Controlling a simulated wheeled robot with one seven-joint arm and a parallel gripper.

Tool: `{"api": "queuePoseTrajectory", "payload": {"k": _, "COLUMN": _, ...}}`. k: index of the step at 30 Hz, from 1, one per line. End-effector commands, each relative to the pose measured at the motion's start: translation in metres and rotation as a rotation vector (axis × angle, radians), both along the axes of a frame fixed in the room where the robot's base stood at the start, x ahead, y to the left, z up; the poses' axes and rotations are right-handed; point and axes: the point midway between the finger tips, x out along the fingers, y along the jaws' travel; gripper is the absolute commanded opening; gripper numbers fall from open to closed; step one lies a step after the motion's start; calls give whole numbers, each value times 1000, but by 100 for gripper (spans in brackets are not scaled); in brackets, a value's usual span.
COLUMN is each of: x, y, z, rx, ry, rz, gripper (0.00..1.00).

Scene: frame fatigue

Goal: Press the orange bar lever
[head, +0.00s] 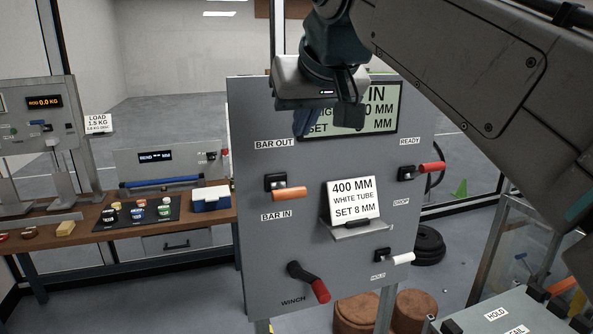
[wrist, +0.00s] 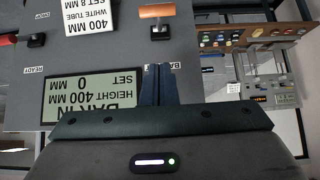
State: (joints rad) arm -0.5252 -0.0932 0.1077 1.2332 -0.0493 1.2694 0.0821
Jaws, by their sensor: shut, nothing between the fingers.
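The orange bar lever (head: 289,193) sticks out from a black mount on the upright grey panel (head: 262,235), between the labels "BAR OUT" and "BAR IN". In the wrist view the orange lever (wrist: 157,11) shows at the top, upside down. My gripper (head: 304,124) is shut and empty in front of the upper panel, above the lever and near the "BAR OUT" label. In the wrist view its closed fingers (wrist: 158,84) point toward the lever, with a gap between. My gripper hides part of the display (head: 385,105).
A red lever (head: 432,167) and a white lever (head: 402,258) are on the panel's right side. A card (head: 352,200) stands on a small shelf in the middle. A red-handled winch crank (head: 320,290) is at the bottom. A wooden bench (head: 130,236) with equipment stands left.

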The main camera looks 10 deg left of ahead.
Motion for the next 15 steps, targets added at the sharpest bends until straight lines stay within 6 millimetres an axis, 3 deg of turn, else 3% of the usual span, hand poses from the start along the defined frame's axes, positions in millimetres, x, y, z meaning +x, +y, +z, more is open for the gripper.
{"api": "queuePoseTrajectory", "payload": {"k": 8, "x": 5, "y": 3, "z": -7, "rx": -1, "ry": 1, "rz": 0, "gripper": 0}}
{"api": "queuePoseTrajectory", "payload": {"k": 15, "x": 29, "y": 18, "z": -40, "rx": -3, "ry": 4, "rz": 1, "gripper": 0}}
